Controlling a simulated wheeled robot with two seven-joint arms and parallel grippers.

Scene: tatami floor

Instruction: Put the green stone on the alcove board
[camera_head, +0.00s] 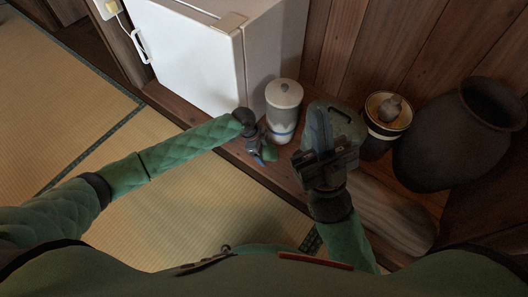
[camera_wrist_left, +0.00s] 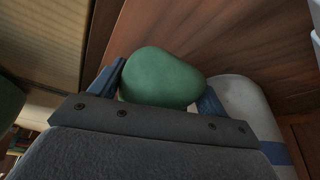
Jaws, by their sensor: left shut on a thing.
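The green stone (camera_wrist_left: 162,77) is smooth and rounded. It sits between the two blue fingers of my left gripper (camera_wrist_left: 160,88), which is shut on it. In the head view the stone (camera_head: 269,154) shows small at the tip of my left gripper (camera_head: 263,153), over the brown wooden alcove board (camera_head: 286,183). I cannot tell whether the stone touches the board. My right gripper (camera_head: 319,132) points up over the board, in front of a grey-green lidded container; whether its fingers are open or closed is unclear.
A white lidded jar with a blue band (camera_head: 284,112) stands close to my left gripper. The grey-green container (camera_head: 345,120), a dark pot (camera_head: 376,141) and a large black vase (camera_head: 440,150) stand to the right. A white fridge (camera_head: 195,50) stands behind. Tatami (camera_head: 190,210) lies in front.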

